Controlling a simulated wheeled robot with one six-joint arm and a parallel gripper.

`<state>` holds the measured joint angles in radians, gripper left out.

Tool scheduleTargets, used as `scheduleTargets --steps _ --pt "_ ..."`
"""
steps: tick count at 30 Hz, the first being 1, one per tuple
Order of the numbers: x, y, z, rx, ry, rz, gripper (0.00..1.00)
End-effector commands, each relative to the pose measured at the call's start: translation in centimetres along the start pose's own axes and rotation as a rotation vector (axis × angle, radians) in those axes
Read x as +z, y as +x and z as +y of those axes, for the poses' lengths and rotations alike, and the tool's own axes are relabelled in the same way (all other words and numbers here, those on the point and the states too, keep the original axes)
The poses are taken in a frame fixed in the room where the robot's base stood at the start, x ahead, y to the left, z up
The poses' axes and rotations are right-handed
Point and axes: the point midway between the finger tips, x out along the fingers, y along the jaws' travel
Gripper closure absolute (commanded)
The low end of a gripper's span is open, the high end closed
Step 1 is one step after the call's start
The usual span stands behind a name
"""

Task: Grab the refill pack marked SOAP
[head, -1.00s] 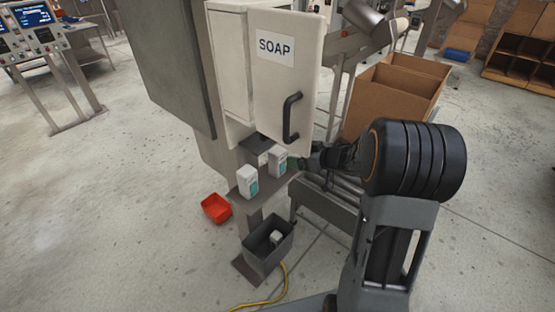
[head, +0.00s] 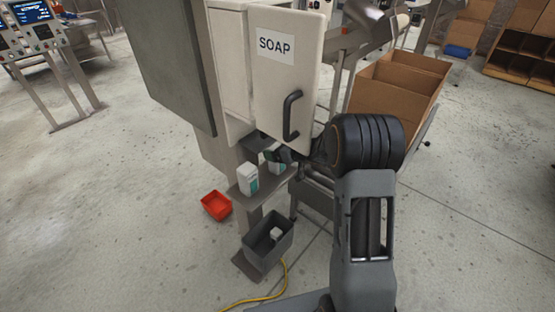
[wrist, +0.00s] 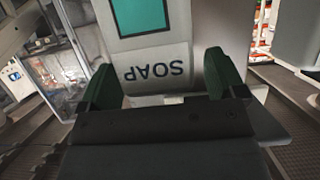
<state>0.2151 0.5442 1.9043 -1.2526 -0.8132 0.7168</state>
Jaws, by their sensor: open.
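A white refill pack with a teal panel and the word SOAP (wrist: 152,68), upside down in the wrist view, is between the green fingers of my gripper (wrist: 163,78). The fingers are apart, with gaps at the pack's sides. In the head view my gripper (head: 279,155) is at the right-hand pack (head: 276,168) on a small grey shelf (head: 262,184) and hides part of it. Another white and teal pack (head: 248,179) stands upright at the shelf's left; its print is too small to read there.
A pale cabinet (head: 270,85) with a SOAP sign and a dark door handle (head: 291,115) is just above the shelf. Below are a dark grey bin (head: 268,251) with a white item inside and a red tray (head: 216,206). Cardboard boxes (head: 392,90) stand at right.

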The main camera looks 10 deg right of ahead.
Motion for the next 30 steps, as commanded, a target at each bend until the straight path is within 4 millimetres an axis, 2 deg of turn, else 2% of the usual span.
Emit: scheduleTargets --steps 7,30 --pt "-0.03 0.14 0.01 0.001 0.0 0.001 0.11" --pt "-0.02 0.1 0.01 0.0 0.0 0.0 0.84"
